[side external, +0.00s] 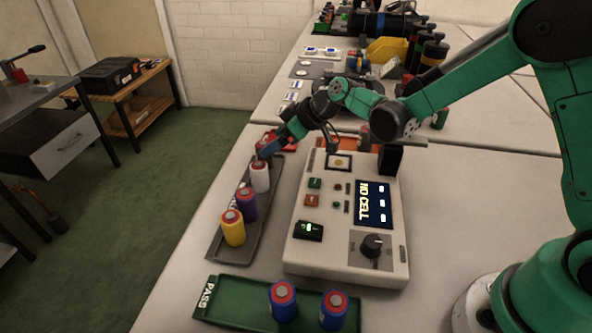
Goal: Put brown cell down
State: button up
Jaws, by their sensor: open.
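I cannot pick out a brown cell for certain; the spot around my gripper is small and partly hidden. My gripper (266,152) is open and points down at the far end of the grey tray (232,250), just above and behind a white cell (260,178). Whether it touches that cell I cannot tell. A purple cell (247,206) and a yellow cell (233,230) stand upright nearer in the same tray. The tester (330,256) beside the tray shows "NO CELL" on its screen (374,204).
A green tray marked PASS (236,309) in front holds two blue cells (283,301) (333,310). Dark cylinders (432,52) and a yellow block (387,50) stand on the far table. White table shows left of the grey tray.

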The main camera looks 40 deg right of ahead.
aim_at(266, 144)
jog(key=shift+x, duration=3.1)
jog(key=shift+w+r, duration=0.1)
jog(key=shift+r, duration=0.05)
grip_shut()
jog(key=shift+r, duration=0.1)
